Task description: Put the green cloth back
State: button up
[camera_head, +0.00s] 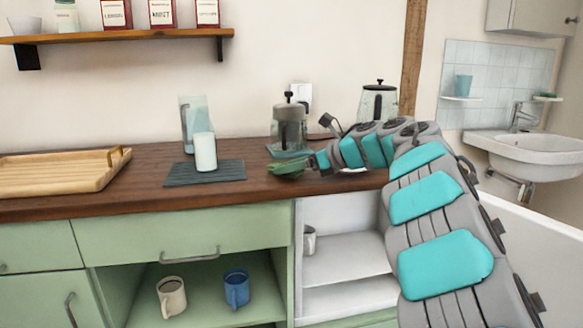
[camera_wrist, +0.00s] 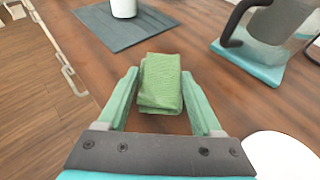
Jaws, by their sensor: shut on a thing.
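The green cloth (camera_wrist: 160,80) is a folded pad between the two pale green fingers of my gripper (camera_wrist: 159,96) in the wrist view. My gripper is shut on it, over the wooden worktop (camera_wrist: 120,85). In the head view my gripper (camera_head: 288,171) reaches over the worktop from the right, near its front edge. The cloth is hard to tell apart from the green fingers there. I cannot tell whether the cloth touches the wood.
A dark mat (camera_head: 203,174) with a white cup (camera_head: 205,152) lies to the left, beside a wooden tray (camera_head: 60,172). A French press (camera_head: 290,128) on a teal mat (camera_wrist: 248,68) stands behind my gripper. A kettle (camera_head: 378,102) is further right. Mugs sit in open shelves below.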

jog(key=shift+f, duration=0.2)
jog(key=shift+f, duration=0.1)
jog(key=o, duration=1.3)
jog(key=shift+o, duration=0.2)
jog(key=shift+r, duration=0.3)
jog(key=b+v, duration=0.2)
jog(key=v, duration=1)
jog(key=shift+f, duration=0.15)
